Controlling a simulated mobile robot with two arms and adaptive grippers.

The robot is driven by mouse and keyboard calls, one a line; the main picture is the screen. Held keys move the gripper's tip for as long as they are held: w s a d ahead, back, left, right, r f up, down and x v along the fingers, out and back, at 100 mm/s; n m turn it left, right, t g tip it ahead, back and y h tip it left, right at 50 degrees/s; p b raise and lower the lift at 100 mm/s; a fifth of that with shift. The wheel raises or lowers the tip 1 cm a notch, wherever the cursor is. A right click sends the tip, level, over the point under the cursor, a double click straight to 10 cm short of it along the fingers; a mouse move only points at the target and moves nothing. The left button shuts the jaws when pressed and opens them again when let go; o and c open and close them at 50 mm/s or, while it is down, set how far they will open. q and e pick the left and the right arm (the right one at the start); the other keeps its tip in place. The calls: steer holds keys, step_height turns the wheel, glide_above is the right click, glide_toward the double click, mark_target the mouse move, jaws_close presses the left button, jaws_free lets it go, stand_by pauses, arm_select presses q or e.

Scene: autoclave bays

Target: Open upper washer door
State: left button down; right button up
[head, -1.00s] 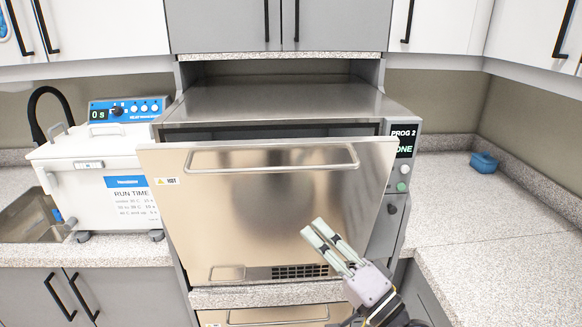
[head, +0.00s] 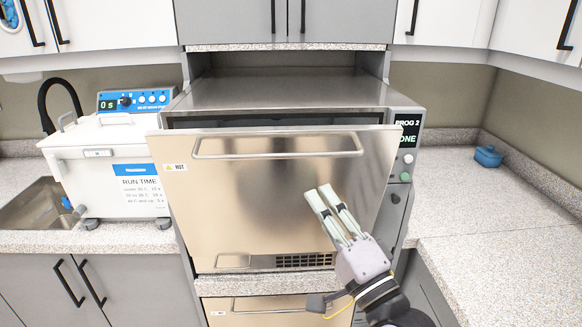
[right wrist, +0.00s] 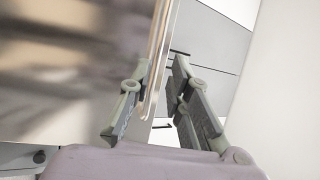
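The upper washer door (head: 270,205) is a shiny steel panel, tilted out at its top, with a dark gap behind its upper edge. A long bar handle (head: 278,154) runs across its top. My right gripper (head: 320,190) is in front of the door's right half, below the handle, with its two fingers apart and pointing up. In the right wrist view the open fingers (right wrist: 158,95) show on either side of the door's edge and the handle bar (right wrist: 158,50); I see no grip on either. My left gripper is out of view.
A control panel (head: 407,140) is right of the door. A white water bath (head: 85,165) stands on the left counter beside a sink (head: 35,205). A lower steel door (head: 245,312) is beneath. The right counter (head: 480,220) is mostly clear, with a small blue object (head: 488,156).

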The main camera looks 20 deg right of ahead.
mark_target(291, 156)
steer(key=p+x, duration=0.3)
steer(key=x, duration=0.9)
steer(key=shift+w+r, duration=0.1)
steer(key=shift+c, duration=0.2)
jaws_close()
